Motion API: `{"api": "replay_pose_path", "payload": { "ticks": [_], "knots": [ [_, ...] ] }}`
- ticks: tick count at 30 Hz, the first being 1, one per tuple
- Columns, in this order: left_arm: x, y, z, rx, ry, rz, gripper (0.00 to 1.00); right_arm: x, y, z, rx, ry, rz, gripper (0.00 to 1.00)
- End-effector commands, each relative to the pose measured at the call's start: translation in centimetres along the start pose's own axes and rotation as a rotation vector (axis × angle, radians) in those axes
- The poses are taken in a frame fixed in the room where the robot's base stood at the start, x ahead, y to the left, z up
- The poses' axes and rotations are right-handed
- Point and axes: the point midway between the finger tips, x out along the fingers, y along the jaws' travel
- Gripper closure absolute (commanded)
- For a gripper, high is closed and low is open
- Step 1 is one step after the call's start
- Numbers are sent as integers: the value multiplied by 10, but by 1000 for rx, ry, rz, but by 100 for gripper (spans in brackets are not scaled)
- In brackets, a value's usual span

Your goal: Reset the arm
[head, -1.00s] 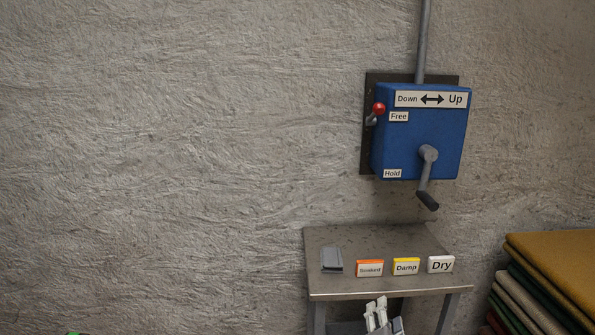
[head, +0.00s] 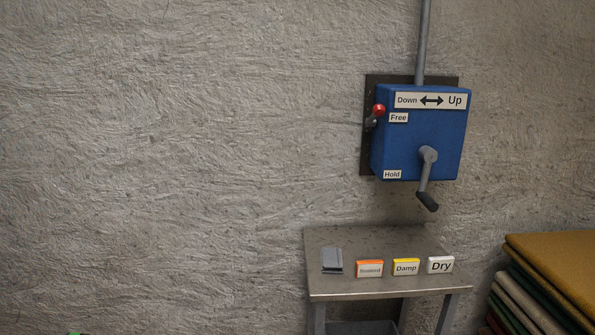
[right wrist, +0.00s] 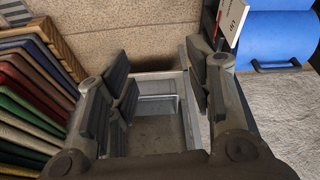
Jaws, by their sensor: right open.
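The blue control box (head: 420,132) is on the wall at right in the head view. Its top label reads Down and Up with a double arrow. A red-knobbed lever (head: 377,111) on its left side is up beside the Free label (head: 398,117); the Hold label (head: 392,174) is lower. A grey crank handle (head: 428,180) on its front hangs downward. My right gripper (right wrist: 165,92) shows in the right wrist view, open and empty, with a grey open-topped container (right wrist: 155,130) beyond its fingers. My left gripper is not in view.
A metal table (head: 345,283) below the box holds a grey block (head: 332,261) and Soaked (head: 369,269), Damp (head: 406,267) and Dry (head: 441,265) labels. Folded rugs (head: 555,270) stand at right. A blue roll (right wrist: 275,40) and a white tag (right wrist: 232,22) show in the right wrist view.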

Motion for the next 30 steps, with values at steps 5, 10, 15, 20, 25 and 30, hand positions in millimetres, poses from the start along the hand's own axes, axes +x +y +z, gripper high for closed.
{"api": "replay_pose_path", "payload": {
  "ticks": [5, 10, 15, 20, 25, 30],
  "knots": [
    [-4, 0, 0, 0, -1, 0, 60, 33, -1, 2, -5, -15, -1, 52],
    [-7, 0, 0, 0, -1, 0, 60, 72, -2, 10, -9, -33, -3, 52],
    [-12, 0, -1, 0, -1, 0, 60, 124, -5, 28, -14, -59, -7, 52],
    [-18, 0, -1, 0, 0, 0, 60, 181, -8, 61, -20, -88, -11, 52],
    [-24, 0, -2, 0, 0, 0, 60, 231, -10, 108, -26, -119, -14, 52],
    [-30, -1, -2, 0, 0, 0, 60, 267, -12, 164, -34, -152, -18, 52]
  ]
}}
